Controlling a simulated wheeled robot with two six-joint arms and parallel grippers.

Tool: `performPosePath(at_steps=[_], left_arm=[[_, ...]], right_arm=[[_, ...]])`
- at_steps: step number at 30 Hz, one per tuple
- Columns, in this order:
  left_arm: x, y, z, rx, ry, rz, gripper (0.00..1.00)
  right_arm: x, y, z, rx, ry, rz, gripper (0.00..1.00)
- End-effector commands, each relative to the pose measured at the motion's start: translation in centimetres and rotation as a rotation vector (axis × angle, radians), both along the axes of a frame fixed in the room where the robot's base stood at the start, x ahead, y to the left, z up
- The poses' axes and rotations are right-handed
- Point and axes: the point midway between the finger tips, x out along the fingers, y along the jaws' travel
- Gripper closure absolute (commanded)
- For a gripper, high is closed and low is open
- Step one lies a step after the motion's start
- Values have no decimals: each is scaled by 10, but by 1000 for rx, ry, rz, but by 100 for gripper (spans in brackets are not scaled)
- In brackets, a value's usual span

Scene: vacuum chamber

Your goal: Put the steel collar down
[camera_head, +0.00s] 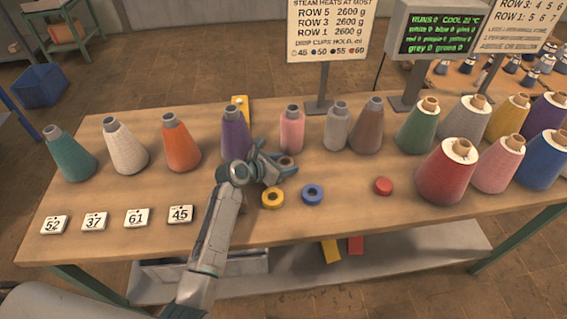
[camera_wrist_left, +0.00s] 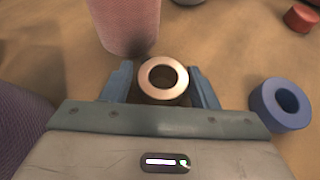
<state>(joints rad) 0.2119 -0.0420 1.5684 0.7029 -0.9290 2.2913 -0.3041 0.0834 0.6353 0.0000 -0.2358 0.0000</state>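The steel collar (camera_wrist_left: 164,81) is a shiny ring seen between the two blue fingers of my left gripper in the left wrist view. The left gripper (camera_head: 286,164) is closed in on it from both sides, and the collar (camera_head: 286,161) also shows between the fingertips in the head view. They are just in front of the pink yarn cone (camera_head: 292,130) over the wooden table (camera_head: 330,215). I cannot tell whether the collar touches the tabletop. My right gripper is not in view.
A yellow ring (camera_head: 272,198), a blue ring (camera_head: 312,194) and a red weight (camera_head: 383,186) lie nearby. A purple cone (camera_head: 235,133) stands left of the gripper. Number tiles (camera_head: 137,218) lie at the front left. Several cones crowd the right.

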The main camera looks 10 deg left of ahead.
Motion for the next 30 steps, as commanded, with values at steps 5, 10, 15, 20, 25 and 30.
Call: performPosePath(at_steps=[5,10,15,20,25,30], left_arm=[[-8,-2,-16,4,32,-10,33],[-8,-2,-16,5,32,-11,33],[-8,-2,-15,5,32,-11,33],[-8,-1,-3,4,30,-11,33],[-32,20,15,7,25,-7,33],[-58,40,35,6,21,-8,33]], right_arm=[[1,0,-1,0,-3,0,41],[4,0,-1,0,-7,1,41],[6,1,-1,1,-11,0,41],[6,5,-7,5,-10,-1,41],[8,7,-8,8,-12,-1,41],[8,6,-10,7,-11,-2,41]])
